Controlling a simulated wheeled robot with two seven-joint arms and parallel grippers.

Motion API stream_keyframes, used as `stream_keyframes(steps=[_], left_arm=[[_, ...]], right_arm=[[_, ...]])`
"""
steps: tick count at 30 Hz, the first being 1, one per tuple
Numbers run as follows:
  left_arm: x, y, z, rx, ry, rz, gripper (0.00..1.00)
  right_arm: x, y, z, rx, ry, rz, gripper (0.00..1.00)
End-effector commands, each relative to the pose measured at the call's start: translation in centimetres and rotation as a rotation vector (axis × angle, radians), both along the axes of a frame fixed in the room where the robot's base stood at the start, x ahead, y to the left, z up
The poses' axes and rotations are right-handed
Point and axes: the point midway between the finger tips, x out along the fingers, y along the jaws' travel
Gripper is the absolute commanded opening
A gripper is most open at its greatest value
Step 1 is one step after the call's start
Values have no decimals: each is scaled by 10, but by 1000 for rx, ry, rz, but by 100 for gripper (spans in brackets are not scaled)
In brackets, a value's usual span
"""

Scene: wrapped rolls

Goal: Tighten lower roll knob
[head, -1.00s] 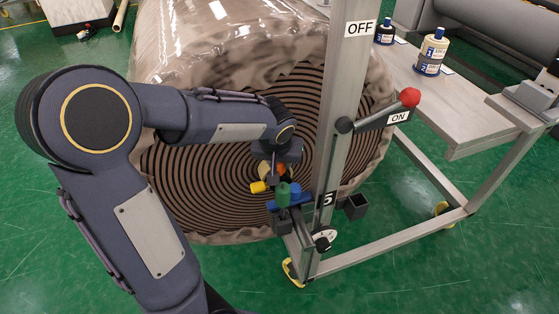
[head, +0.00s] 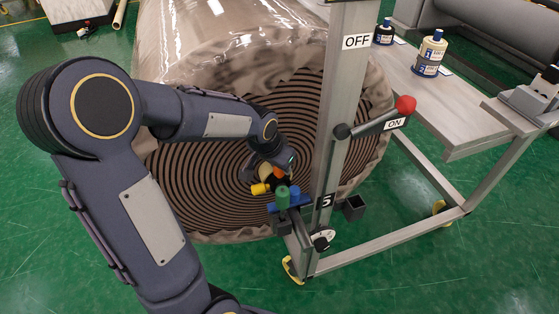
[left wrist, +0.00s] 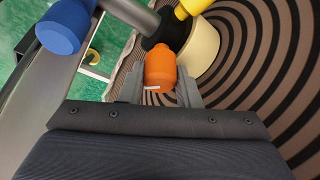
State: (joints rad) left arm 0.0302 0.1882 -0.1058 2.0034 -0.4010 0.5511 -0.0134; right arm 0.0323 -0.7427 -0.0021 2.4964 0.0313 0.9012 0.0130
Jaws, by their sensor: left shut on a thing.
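An orange knob (head: 279,173) sits in front of the striped end of the large wrapped roll (head: 205,180), close to the stand's post. In the left wrist view the orange knob (left wrist: 160,69) is between the grey fingers of my left gripper (left wrist: 163,92), which is shut on it. A dark collar and a cream round part (left wrist: 203,48) lie just beyond it. In the head view my left gripper (head: 277,166) comes in from above, and its fingertips are partly hidden. My right gripper is out of view.
Beside the orange knob are a yellow knob (head: 260,189), a green knob (head: 282,197) and a blue knob (head: 296,195). The upright post (head: 332,140) stands close on the right, with a red-tipped lever (head: 405,105) at ON. A bench (head: 450,110) holds bottles.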

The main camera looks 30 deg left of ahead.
Motion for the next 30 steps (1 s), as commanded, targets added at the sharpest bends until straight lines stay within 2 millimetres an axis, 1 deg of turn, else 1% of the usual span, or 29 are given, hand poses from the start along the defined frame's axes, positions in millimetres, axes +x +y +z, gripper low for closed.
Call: stream_keyframes(steps=[1, 8, 19, 20, 24, 25, 30], left_arm=[[0, 1, 1, -1, 1, -16, 7], [0, 0, 1, -1, 0, -64, 7], [0, 0, 0, 1, -1, -70, 7], [0, 0, 0, 1, -1, -70, 31], [0, 0, 0, 1, -1, -70, 49], [0, 0, 0, 0, -1, -69, 52], [0, 0, 0, 0, 0, -69, 52]], right_arm=[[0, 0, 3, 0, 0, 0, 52], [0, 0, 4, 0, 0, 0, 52], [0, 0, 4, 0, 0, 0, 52], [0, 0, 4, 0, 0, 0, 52], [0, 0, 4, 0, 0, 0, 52], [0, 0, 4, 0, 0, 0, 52], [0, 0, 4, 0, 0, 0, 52]])
